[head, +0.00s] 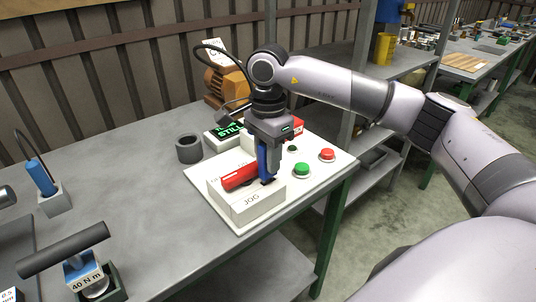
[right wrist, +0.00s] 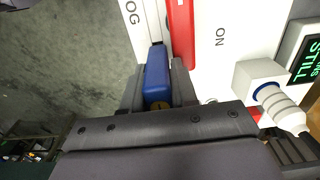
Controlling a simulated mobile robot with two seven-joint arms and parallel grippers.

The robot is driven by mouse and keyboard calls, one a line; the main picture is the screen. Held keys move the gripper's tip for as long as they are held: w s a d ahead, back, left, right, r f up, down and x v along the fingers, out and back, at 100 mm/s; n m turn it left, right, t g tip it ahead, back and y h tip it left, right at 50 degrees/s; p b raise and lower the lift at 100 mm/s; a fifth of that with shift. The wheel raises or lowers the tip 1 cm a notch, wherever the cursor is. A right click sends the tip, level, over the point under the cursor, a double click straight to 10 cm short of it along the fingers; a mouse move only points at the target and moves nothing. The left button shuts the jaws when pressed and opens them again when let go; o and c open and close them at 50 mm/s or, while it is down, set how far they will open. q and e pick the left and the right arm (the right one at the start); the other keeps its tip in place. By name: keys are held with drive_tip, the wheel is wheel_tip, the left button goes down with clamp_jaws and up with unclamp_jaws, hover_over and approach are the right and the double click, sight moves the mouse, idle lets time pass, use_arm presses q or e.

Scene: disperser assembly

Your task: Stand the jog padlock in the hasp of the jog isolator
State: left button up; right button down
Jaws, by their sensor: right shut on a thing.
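The jog isolator (head: 246,207) is a pale box lettered JOG, with a red handle (head: 240,177) on top, on a white panel board. The red handle also shows in the right wrist view (right wrist: 181,38), beside the word ON. My right gripper (head: 268,160) points down over the right end of the isolator, shut on the blue jog padlock (right wrist: 157,78). The padlock is between the fingers, close beside the red handle. Its shackle and the hasp are hidden, so I cannot tell whether they touch. My left gripper is not in view.
A blue tool in a block (head: 41,178) and a 40 N m tool (head: 84,269) stand further left.

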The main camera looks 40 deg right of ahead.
drive_tip(key=shift+f, duration=0.25)
drive_tip(key=c, duration=0.8)
unclamp_jaws()
drive_tip(key=shift+r, duration=0.1)
wheel_tip(320, 180, up, 7)
drive_tip(key=shift+r, duration=0.15)
drive_tip(key=shift+s, duration=0.1)
